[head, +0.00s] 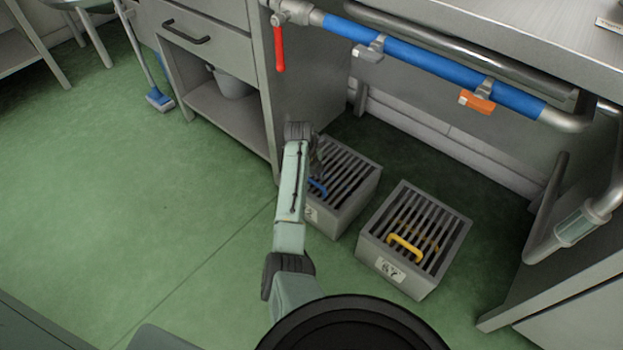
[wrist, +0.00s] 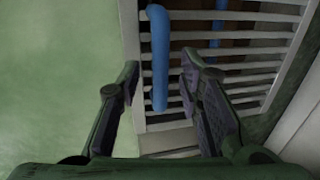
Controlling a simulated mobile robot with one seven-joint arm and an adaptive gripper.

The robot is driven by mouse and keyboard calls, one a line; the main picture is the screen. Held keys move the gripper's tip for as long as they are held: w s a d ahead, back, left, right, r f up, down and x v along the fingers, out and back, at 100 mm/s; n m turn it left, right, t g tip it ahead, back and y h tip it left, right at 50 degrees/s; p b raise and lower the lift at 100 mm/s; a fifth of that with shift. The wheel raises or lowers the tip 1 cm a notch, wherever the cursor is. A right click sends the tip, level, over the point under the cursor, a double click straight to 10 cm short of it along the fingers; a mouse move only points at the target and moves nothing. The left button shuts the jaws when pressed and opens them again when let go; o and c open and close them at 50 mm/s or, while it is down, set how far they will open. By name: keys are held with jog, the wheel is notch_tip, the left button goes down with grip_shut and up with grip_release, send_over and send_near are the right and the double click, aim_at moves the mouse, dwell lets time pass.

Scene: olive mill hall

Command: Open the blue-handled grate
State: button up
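The blue-handled grate (head: 348,168) lies on top of a grey box on the floor, left of a similar box. Its slats run across the top and it looks closed. Its blue handle (head: 317,187) is partly hidden by my arm in the head view. In the wrist view the blue handle (wrist: 159,58) stands between the fingers of my gripper (wrist: 158,82), nearer the left one. The fingers are apart, with gaps on both sides of the handle. My gripper is mostly hidden behind my arm in the head view.
A second grey box with a yellow-handled grate (head: 405,241) stands to the right. A cabinet (head: 225,80) with a drawer is close behind on the left. A blue pipe (head: 430,62) with a red lever (head: 279,48) runs above. Green floor (head: 130,200) is clear on the left.

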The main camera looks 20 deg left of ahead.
jog(key=shift+c, duration=0.2)
grip_shut()
dwell(0.7)
